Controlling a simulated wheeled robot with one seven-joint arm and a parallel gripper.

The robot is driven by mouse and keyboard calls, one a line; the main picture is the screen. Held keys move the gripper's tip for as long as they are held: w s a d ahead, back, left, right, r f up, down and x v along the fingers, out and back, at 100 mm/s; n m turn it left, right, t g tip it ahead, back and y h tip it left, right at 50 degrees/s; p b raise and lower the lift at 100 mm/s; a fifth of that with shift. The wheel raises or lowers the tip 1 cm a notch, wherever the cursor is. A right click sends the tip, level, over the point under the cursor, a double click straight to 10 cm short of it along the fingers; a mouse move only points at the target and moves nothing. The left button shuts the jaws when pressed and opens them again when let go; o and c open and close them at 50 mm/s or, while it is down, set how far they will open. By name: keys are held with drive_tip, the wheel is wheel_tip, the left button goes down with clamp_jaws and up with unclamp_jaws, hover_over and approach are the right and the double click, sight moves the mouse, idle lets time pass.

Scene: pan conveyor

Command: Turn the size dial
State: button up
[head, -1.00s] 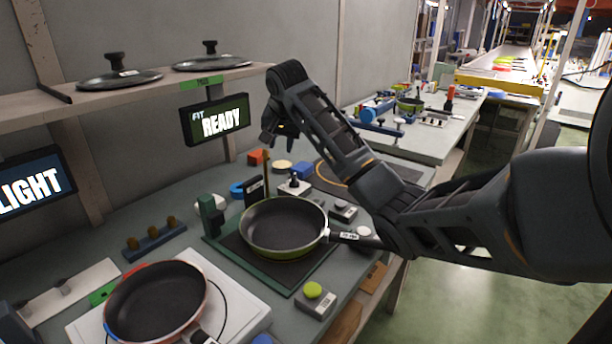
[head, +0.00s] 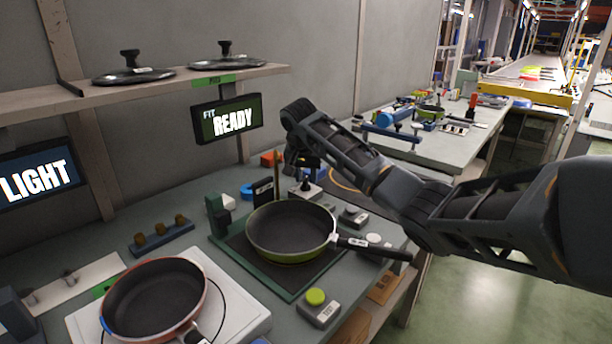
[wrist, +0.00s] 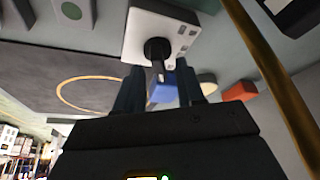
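The size dial appears to be the black knob on a white base with small marks. It stands behind the green pan in the head view (head: 307,187) and at the top middle in the wrist view (wrist: 157,48). My gripper (head: 303,165) points down just above it. In the wrist view my gripper (wrist: 161,76) is open, with one finger on either side of the knob's narrow bar. I cannot tell whether either finger touches it. The green pan (head: 290,228) sits on a dark green-edged plate. A screen (head: 228,120) reads "FIT READY".
A brown upright rod (head: 276,172) stands close to the left of my gripper, and it crosses the right of the wrist view (wrist: 270,75). A blue block (wrist: 163,92) and a red-orange block (wrist: 239,91) lie near the dial. A red pan (head: 155,298) rests on a white hob.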

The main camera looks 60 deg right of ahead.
drive_tip(key=shift+c, duration=0.4)
clamp_jaws()
drive_tip(key=shift+a+r+n+p, duration=0.15)
drive_tip(key=shift+n+p, duration=0.15)
drive_tip(key=shift+p, duration=0.7)
drive_tip(key=n+p, duration=0.1)
drive_tip(key=p, duration=0.2)
drive_tip(key=shift+r+t+p, duration=0.1)
drive_tip(key=shift+t+p, duration=0.2)
drive_tip(key=shift+t, duration=0.1)
drive_tip(key=n+p, duration=0.2)
drive_tip(key=shift+n+t+y, duration=0.3)
drive_tip(key=shift+y, duration=0.1)
drive_tip(key=n+p, duration=0.1)
drive_tip(key=n, duration=0.1)
drive_tip(key=shift+w+f+n+t+y+p, duration=0.1)
drive_tip(key=shift+f+n+t+y+p, duration=0.1)
drive_tip(key=shift+n+t+y+p, duration=0.2)
drive_tip(key=n, duration=0.2)
drive_tip(key=n+y+p, duration=0.1)
drive_tip(key=n, duration=0.1)
drive_tip(key=shift+n+t+y, duration=0.3)
drive_tip(key=shift+n+t, duration=0.1)
